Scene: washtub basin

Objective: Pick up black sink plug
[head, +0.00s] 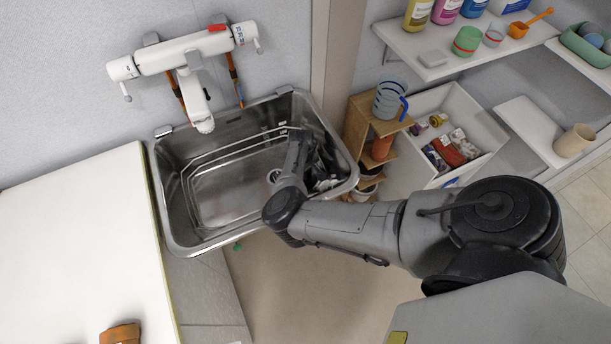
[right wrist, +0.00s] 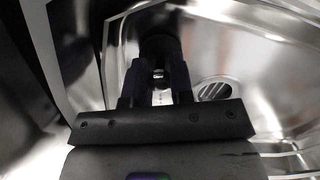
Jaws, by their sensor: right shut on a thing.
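My right gripper (right wrist: 157,76) is down inside the steel washtub basin (head: 203,232), near its right wall. In the right wrist view its two dark fingers are shut on a dark round thing, which looks like the black sink plug (right wrist: 160,46). The plug is dim there, and its lower part is hidden by the fingers. In the head view my forearm and wrist cover that part of the basin, so I cannot make out the plug. My left gripper is not in view.
A round drain grille (right wrist: 215,88) lies right of the fingers in the right wrist view. A wire rack (head: 222,150) lines the basin. A white tap (head: 185,55) hangs above it. A white counter (head: 80,240) is at left; a wooden shelf (head: 360,125) stands close right.

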